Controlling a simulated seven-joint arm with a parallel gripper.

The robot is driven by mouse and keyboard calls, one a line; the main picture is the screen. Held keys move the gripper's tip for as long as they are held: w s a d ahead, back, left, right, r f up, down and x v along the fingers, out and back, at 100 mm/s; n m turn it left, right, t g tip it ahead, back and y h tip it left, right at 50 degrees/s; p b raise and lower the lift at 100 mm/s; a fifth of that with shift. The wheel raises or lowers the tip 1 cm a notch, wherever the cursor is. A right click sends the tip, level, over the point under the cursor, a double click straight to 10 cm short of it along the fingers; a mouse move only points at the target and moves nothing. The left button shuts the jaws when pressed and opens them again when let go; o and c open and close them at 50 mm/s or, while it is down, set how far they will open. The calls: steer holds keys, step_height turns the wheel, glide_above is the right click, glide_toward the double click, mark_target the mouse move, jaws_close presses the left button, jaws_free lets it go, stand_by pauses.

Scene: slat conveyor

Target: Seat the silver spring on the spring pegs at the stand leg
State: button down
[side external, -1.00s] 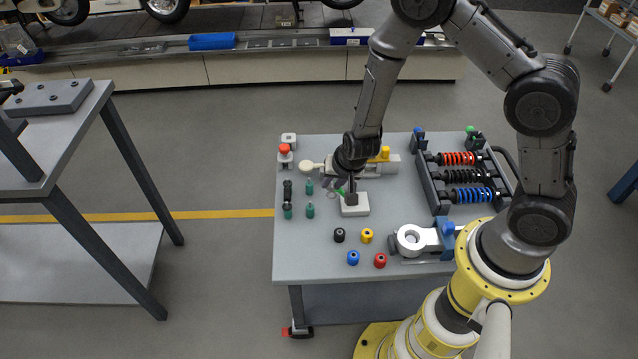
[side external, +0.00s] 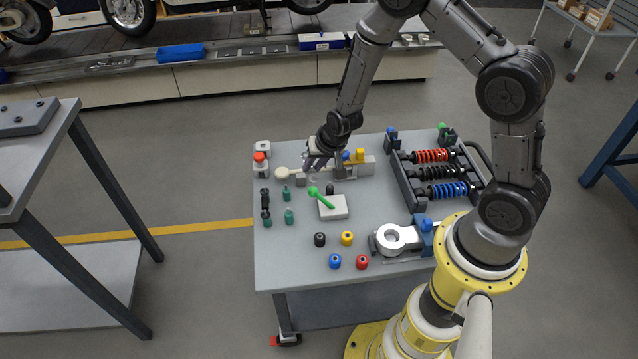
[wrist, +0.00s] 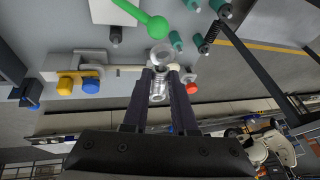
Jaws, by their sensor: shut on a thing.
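The silver spring (wrist: 158,88) is upright in the wrist picture between my gripper's dark fingers, with a pale ring at its far end. My gripper (wrist: 159,82) is shut on it. In the side view my gripper (side external: 314,163) is over the back left of the table, above the pale stand leg (side external: 289,173); the spring is too small to make out there. The stand leg (wrist: 130,69) runs across behind the fingertips in the wrist view, toward a grey clamp with yellow and blue knobs. I cannot make out the spring pegs; spring and leg look apart, but contact is unclear.
A green ball-ended tool (side external: 320,197) lies over a white block (side external: 335,208) in front of my gripper. Coloured bushings (side external: 347,238) are near the front. A rack of shock absorbers (side external: 437,172) is at the right.

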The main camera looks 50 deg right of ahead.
steer(key=d+f+m, duration=0.1)
steer(key=d+f, duration=0.2)
steer(key=d, duration=0.5)
steer(key=shift+g+h, duration=0.3)
steer(key=shift+h, duration=0.1)
steer(key=shift+w+d+f, duration=0.1)
steer(key=shift+w+f, duration=0.05)
steer(key=shift+f, duration=3.65)
steer(key=c, duration=0.6)
jaws_free()
steer(key=shift+r, duration=0.1)
steer(key=v, duration=1.3)
steer(key=shift+s+r, duration=0.2)
steer(key=shift+r, duration=0.05)
